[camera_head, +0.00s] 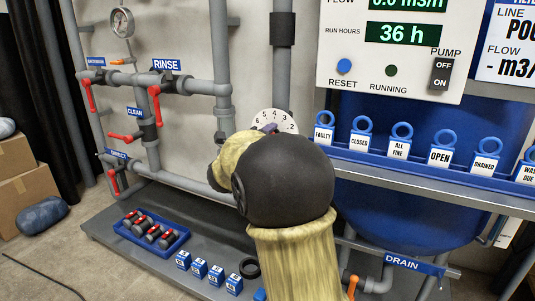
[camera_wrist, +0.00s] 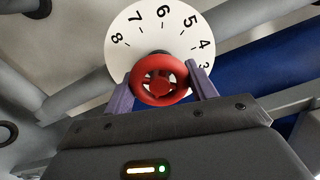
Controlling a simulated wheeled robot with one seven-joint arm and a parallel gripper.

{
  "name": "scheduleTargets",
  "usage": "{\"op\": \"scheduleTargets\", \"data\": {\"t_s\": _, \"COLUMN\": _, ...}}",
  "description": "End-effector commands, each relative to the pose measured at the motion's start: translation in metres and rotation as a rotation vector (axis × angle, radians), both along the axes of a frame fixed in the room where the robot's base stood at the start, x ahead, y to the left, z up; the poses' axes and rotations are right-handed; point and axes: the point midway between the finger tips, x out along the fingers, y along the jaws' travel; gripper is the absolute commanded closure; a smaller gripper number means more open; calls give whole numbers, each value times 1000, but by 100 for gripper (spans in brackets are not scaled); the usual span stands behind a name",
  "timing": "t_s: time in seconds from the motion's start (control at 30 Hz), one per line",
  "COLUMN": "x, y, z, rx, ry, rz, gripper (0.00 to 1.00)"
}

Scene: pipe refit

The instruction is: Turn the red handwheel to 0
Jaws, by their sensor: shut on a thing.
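The red handwheel (camera_wrist: 160,80) sits in front of a white numbered dial (camera_wrist: 150,28) in the wrist view. The numbers 3 to 8 show on the dial; the 0 is not visible. My gripper (camera_wrist: 161,88) has one purple-grey finger on each side of the wheel and is shut on its rim. In the head view the dial (camera_head: 273,117) shows above my arm, on the grey pipe. My forearm and wrist hide the handwheel there. I cannot make out a pointer.
Red-handled valves (camera_head: 155,92) and grey pipes stand at left. A blue tray (camera_head: 152,232) of parts lies on the low platform. A tag shelf (camera_head: 375,160) and control panel (camera_head: 395,45) are right of my arm. Cardboard boxes (camera_head: 30,205) stand far left.

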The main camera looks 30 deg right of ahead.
Motion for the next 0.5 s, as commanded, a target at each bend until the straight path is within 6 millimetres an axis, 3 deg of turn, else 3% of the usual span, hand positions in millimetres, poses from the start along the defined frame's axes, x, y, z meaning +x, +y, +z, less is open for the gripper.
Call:
{"op": "scheduleTargets", "data": {"t_s": 0.03, "x": -1, "y": -1, "z": -8, "rx": 28, "ry": -33, "rz": -2, "gripper": 66}}
{"op": "scheduleTargets", "data": {"t_s": 0.5, "x": 0, "y": 0, "z": -5, "rx": 209, "ry": -261, "rz": -3, "gripper": 66}}
